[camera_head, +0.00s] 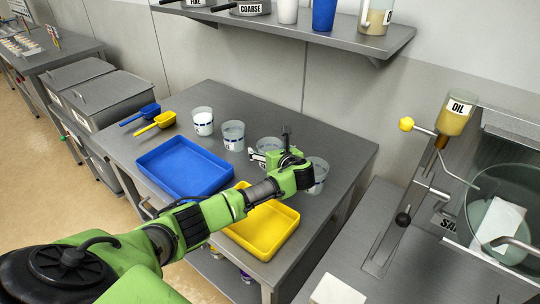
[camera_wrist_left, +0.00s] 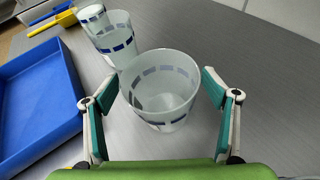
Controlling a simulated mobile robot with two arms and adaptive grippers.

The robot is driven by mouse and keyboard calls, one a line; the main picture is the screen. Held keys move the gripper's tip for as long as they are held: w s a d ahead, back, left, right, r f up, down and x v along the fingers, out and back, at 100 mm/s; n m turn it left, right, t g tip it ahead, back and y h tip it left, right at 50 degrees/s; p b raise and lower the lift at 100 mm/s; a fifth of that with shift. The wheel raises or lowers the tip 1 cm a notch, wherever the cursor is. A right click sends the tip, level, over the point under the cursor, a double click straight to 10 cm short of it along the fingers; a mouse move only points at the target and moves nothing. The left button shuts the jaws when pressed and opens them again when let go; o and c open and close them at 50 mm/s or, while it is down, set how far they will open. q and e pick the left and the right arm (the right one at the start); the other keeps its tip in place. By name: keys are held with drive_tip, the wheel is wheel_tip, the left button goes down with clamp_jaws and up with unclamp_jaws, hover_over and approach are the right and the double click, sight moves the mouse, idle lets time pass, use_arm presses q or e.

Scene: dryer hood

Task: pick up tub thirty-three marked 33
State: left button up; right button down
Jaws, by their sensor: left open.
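Several clear tubs with blue bands stand in a row on the steel table. Two are at the left of the row, a first tub (camera_head: 203,122) and a second tub (camera_head: 233,136). A third tub (camera_head: 268,145) is partly hidden by my left gripper (camera_head: 270,158), and a fourth tub (camera_head: 319,176) stands to its right. In the left wrist view, one tub (camera_wrist_left: 160,92) stands upright between the spread fingers of my left gripper (camera_wrist_left: 158,84); I cannot tell whether they touch it. I cannot read a 33 on any tub. My right gripper is out of view.
A blue tray (camera_head: 184,167) and a yellow tray (camera_head: 264,230) lie in front of the tubs. Blue and yellow scoops (camera_head: 150,122) lie at the back left. A shelf (camera_head: 300,30) hangs above. An oil dispenser (camera_head: 455,115) stands at the right.

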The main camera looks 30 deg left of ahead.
use_arm(q)
drive_tip(key=c, duration=1.2)
